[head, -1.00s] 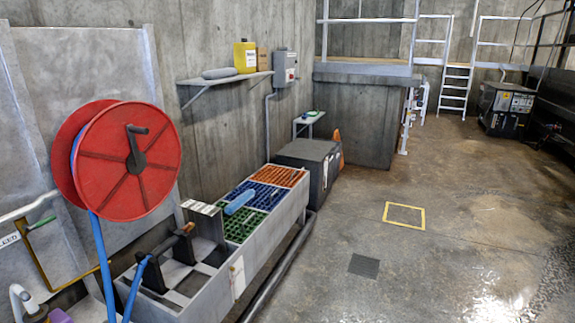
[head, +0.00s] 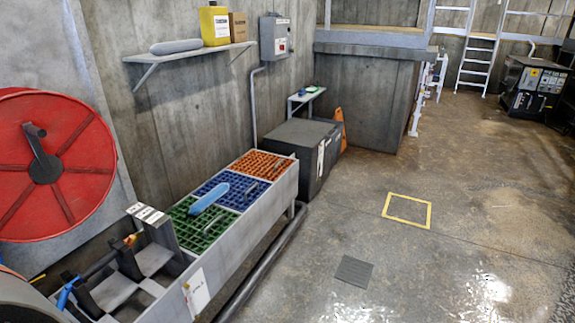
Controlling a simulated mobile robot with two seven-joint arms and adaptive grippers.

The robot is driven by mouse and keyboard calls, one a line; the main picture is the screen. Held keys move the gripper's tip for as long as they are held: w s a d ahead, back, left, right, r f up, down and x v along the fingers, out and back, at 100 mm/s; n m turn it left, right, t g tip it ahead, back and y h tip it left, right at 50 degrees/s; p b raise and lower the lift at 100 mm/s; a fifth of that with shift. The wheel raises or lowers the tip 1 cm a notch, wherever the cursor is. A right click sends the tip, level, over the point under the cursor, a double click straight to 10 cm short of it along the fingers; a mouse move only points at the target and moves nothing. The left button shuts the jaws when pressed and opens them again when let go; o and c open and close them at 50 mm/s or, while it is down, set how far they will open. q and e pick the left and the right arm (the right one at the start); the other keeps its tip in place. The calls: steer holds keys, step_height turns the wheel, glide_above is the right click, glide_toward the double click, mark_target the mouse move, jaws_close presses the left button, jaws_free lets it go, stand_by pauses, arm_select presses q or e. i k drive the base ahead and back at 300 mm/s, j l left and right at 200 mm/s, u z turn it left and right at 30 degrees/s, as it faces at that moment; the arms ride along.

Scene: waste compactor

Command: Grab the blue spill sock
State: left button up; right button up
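The blue spill sock (head: 209,197) is a light blue, rounded sausage shape. It lies on the long grey trough, across the green grid (head: 204,226) and the blue grid (head: 229,188). Nothing covers it. Neither of my grippers shows in the head view. A curved grey shape at the bottom left corner may be part of my own arm, but no fingers are visible there.
The grey trough (head: 262,217) runs along the wall, with an orange grid (head: 263,165) at its far end. A red hose reel (head: 80,150) is at left. A wall shelf (head: 190,61) holds a grey roll (head: 176,47). Floor right of the trough is open.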

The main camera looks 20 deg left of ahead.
mark_target(195, 210)
steer(key=i+u, duration=0.15)
steer(key=i, duration=0.55)
steer(key=i+l+u, duration=0.15)
steer(key=i, duration=0.55)
steer(key=i+j+u, duration=0.1)
steer(key=i+u, duration=0.55)
steer(key=u, duration=0.15)
steer(key=i+l+u, duration=0.15)
steer(key=i+u, duration=0.55)
